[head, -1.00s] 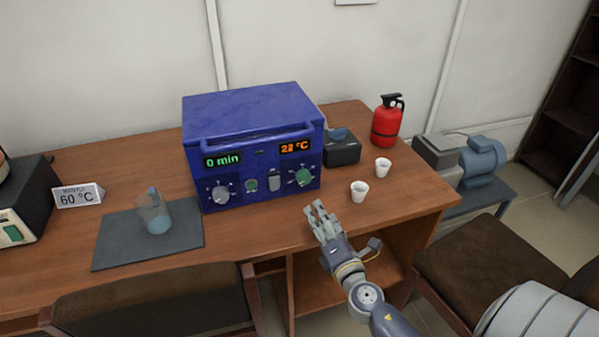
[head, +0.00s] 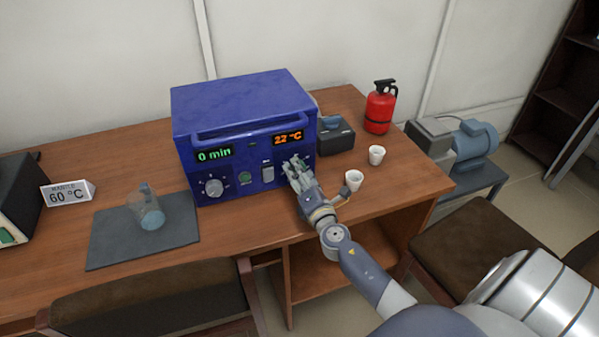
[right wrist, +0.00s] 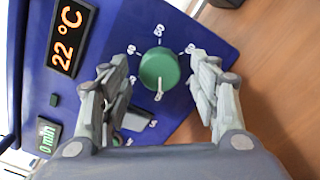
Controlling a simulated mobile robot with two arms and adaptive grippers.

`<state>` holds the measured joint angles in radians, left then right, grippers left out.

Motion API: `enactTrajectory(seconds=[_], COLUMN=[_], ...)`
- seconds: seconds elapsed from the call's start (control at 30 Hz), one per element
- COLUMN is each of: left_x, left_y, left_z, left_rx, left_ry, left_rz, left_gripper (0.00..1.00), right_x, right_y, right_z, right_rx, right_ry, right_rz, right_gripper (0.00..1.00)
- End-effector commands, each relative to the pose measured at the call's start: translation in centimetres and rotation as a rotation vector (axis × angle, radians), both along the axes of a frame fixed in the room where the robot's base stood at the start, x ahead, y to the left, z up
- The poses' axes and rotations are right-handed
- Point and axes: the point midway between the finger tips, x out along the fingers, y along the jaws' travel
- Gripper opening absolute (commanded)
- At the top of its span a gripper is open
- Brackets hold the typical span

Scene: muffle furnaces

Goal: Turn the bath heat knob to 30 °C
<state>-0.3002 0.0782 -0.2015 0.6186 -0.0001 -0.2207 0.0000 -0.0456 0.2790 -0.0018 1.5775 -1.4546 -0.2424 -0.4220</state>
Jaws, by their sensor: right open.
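The blue bath (head: 245,125) stands on the wooden desk. Its orange display (head: 288,137) reads 22 °C, and its green display (head: 214,154) reads 0 min. The green heat knob (right wrist: 159,70) is on the front panel beneath the orange display, with scale marks around it; in the head view my gripper covers most of it. My right gripper (head: 295,165) is open in front of the panel. In the right wrist view its fingers (right wrist: 162,100) stand on either side of the green knob, apart from it. My left gripper is not in view.
A grey knob (head: 213,187), a green button (head: 245,178) and a switch (head: 268,173) sit left of my gripper. Two white cups (head: 354,181) (head: 376,155) stand close on the right. A sign (head: 68,193) reads 60 °C.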

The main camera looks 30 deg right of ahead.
Motion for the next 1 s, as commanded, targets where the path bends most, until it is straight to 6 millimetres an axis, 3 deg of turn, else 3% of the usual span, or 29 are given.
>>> enactTrajectory(seconds=[0.13, 0.4, 0.6, 1.0], left_x=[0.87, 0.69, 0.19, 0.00], left_y=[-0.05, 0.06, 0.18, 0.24], left_z=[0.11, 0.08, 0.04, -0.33], left_rx=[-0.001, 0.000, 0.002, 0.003], left_ry=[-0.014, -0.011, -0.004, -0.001], left_rz=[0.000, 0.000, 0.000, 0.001], left_gripper=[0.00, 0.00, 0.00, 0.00], right_x=[0.64, 0.68, 0.66, 0.66], right_y=[-0.15, -0.16, -0.16, -0.13], right_z=[0.03, -0.01, -0.01, -0.09], right_rx=[0.000, 0.000, 0.000, 0.048], right_ry=[0.000, 0.000, 0.000, -0.011], right_rz=[0.000, 0.000, 0.000, 0.000], right_gripper=[0.56, 0.54, 0.12, 0.12])
